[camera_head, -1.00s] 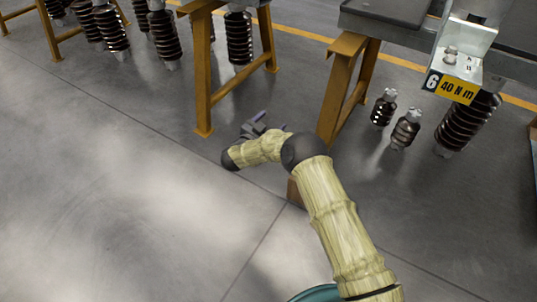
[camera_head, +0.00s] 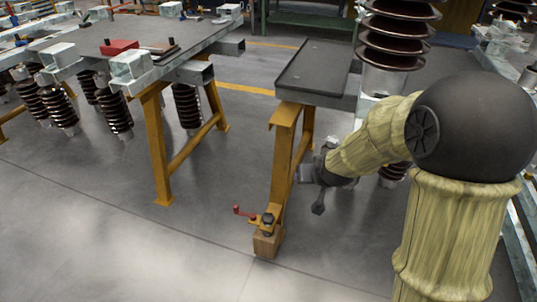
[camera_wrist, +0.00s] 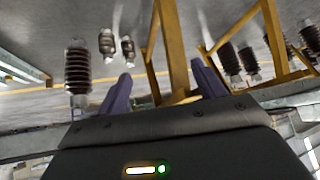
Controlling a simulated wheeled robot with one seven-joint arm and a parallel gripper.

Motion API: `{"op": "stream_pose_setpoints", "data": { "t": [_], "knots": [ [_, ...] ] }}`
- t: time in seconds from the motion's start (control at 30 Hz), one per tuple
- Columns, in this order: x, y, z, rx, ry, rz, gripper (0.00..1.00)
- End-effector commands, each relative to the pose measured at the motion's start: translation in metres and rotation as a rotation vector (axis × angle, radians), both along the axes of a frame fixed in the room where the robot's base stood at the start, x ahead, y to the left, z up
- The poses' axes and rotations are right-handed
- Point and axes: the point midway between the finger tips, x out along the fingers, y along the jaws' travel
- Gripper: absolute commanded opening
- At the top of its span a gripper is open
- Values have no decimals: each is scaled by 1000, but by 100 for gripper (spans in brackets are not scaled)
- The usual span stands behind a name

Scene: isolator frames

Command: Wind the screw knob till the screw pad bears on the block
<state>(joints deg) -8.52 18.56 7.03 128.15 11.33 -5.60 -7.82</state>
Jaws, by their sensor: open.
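A red crank-like knob (camera_head: 244,212) sticks out to the left of a yellow bracket with a dark screw part (camera_head: 268,222) at the foot of a yellow trestle leg (camera_head: 284,165). A wooden block (camera_head: 267,244) stands under that foot on the floor. The screw pad is too small to tell, and I cannot tell whether it touches the block. My gripper (camera_head: 311,189) is open and empty, to the right of and above the knob, apart from it. In the wrist view its two purple-grey fingers (camera_wrist: 162,90) are spread; the knob and block cannot be made out there.
A dark-topped bench (camera_head: 312,70) stands on the trestle. A second bench (camera_head: 150,50) with a red item (camera_head: 119,47) stands to the left. Brown insulators (camera_head: 187,107) hang beneath it. The grey floor (camera_head: 100,230) in front is clear.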

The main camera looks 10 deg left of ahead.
Motion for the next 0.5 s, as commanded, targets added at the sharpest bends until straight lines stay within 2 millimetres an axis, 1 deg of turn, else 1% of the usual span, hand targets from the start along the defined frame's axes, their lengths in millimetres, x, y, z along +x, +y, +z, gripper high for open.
{"op": "stream_pose_setpoints", "data": {
  "t": [0.03, 0.07, 0.1, 0.17, 0.2, 0.3, 0.4, 0.5],
  "knots": [
    [-26, -26, 15, -22, 61, -28, 69],
    [-42, -40, 18, -35, 101, -43, 69],
    [-65, -58, 21, -49, 158, -66, 69],
    [-99, -80, 25, -69, 235, -98, 69],
    [-120, -94, 27, -79, 283, -122, 69],
    [-161, -115, 30, -97, 376, -165, 69],
    [-183, -125, 30, -106, 427, -186, 69],
    [-189, -127, 29, -107, 442, -192, 69]
  ]
}}
